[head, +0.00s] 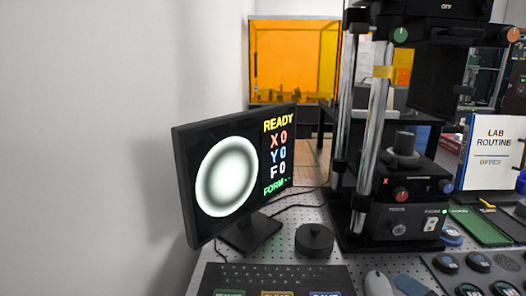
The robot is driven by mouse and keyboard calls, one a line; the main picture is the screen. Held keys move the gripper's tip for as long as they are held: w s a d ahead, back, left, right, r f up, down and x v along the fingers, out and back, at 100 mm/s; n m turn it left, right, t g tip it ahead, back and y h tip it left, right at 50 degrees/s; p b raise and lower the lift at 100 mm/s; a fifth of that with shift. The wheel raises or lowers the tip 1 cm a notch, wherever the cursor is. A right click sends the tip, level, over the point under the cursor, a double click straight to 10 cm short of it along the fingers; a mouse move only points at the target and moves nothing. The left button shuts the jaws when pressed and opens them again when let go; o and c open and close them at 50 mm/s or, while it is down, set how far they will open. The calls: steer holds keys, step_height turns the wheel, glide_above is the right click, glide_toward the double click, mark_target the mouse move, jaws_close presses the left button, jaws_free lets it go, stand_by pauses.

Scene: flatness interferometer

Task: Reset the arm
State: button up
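My arm and gripper are not visible in the head view, so the arm's pose cannot be told. The flatness interferometer (400,205) stands right of centre, with bright metal columns, a black base and red and blue knobs. The monitor (235,170) left of it shows a round ring pattern and the words READY, X 0, Y 0, F 0 and FORM.
A keyboard (275,278), a round black knob (314,240) and a pale mouse (378,283) lie on the perforated table. A tray with round dark pieces (478,262) is at the lower right. A LAB ROUTINE binder (490,150) stands behind. An orange enclosure (292,60) is at the back.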

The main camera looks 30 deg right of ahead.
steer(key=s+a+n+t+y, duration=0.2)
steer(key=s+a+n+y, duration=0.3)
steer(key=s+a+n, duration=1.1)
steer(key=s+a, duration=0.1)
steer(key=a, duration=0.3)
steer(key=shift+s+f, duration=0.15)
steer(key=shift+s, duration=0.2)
